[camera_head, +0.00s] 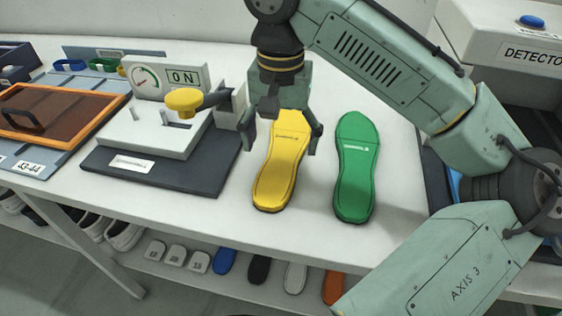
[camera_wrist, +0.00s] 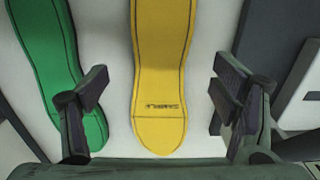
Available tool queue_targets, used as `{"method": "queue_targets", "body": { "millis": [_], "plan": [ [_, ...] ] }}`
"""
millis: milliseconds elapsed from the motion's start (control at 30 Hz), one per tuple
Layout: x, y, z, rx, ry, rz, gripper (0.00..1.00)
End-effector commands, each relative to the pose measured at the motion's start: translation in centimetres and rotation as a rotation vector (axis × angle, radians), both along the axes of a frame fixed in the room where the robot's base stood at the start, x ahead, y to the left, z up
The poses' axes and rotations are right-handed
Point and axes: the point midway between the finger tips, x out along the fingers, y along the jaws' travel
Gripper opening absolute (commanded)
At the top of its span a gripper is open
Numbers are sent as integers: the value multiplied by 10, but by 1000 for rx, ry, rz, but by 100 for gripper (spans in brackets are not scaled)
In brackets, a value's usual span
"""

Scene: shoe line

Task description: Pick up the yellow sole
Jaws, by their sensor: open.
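The yellow sole (camera_head: 277,168) lies flat on the white table, to the left of a green sole (camera_head: 355,168). My gripper (camera_head: 281,140) is open above the far end of the yellow sole, with one finger on each side of it; part of that end is hidden by my gripper. In the wrist view the yellow sole (camera_wrist: 161,70) lies between the two open fingers of my gripper (camera_wrist: 158,92), touching neither. The green sole (camera_wrist: 55,55) shows there at the left, partly behind the left finger.
A press device (camera_head: 150,135) with a yellow knob and a dial marked ON stands left of the yellow sole. An orange-lidded tray (camera_head: 62,112) is farther left. A detector box (camera_head: 510,45) stands at the right. Shoes and more soles (camera_head: 258,268) lie on a lower shelf.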

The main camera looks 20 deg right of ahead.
Motion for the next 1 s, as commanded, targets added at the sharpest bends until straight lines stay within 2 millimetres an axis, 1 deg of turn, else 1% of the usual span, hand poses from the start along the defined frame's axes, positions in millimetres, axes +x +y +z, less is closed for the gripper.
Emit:
{"method": "queue_targets", "body": {
  "millis": [200,300,400,600,1000],
  "plan": [
    [2,-2,-32,-1,2,-1,80],
    [2,-1,-42,0,1,0,80],
    [2,-1,-47,0,0,0,80],
    [2,-1,-47,0,0,0,80],
    [2,-1,-47,0,0,0,53]
  ]
}}
